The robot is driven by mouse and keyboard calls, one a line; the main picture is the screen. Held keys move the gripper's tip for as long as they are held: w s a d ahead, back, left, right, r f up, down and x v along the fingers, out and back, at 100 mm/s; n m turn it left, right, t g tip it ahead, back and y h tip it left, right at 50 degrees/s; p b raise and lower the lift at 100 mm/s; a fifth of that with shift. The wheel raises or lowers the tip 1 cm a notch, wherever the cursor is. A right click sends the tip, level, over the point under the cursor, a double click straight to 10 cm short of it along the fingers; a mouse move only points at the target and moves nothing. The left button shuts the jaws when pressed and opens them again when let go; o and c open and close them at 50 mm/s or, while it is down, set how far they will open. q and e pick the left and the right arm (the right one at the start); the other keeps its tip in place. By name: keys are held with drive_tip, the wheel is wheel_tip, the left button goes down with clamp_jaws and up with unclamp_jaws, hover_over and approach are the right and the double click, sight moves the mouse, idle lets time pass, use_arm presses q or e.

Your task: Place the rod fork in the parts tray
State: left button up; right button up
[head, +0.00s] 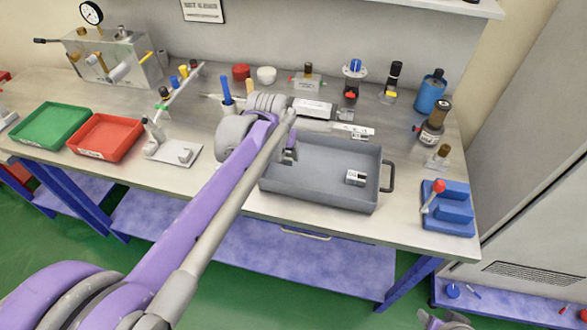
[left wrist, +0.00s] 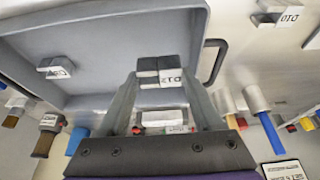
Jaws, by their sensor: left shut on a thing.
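My left gripper (head: 290,153) is over the left part of the grey parts tray (head: 320,199). In the left wrist view, my left gripper (left wrist: 160,88) is shut on a small dark-and-silver block with a white label, which I take to be the rod fork (left wrist: 160,70). It appears above the tray floor, near the tray end with a handle; its height is hard to judge. In the head view my arm and gripper largely hide it. Another small labelled block (head: 355,178) lies in the tray, also seen in the left wrist view (left wrist: 55,68).
A blue holder with a red-knobbed lever (head: 447,205) stands right of the tray. Red (head: 105,137) and green (head: 50,126) bins stand at the left. The tray's middle has free room.

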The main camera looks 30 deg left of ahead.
sight(283, 164)
use_arm(q)
drive_tip(key=shift+f, duration=3)
drive_tip(key=shift+f+b, duration=0.15)
drive_tip(key=shift+b, duration=0.15)
drive_tip(key=o, duration=1.4)
drive_tip(key=shift+r, duration=0.3)
drive_tip(key=p+v, duration=0.1)
drive_tip(key=v, duration=1)
drive_tip(key=s+d+f+m, duration=0.1)
drive_tip(key=s+d+f, duration=0.2)
drive_tip(key=s, duration=0.2)
drive_tip(key=s+d+f, duration=0.3)
drive_tip(key=s+f, duration=0.1)
drive_tip(key=s, duration=0.1)
drive_tip(key=s+d+f+m+t+h, duration=0.1)
drive_tip(key=s+d+f, duration=0.3)
drive_tip(key=s, duration=0.2)
drive_tip(key=shift+f+m, duration=0.2)
drive_tip(key=shift+m, duration=0.1)
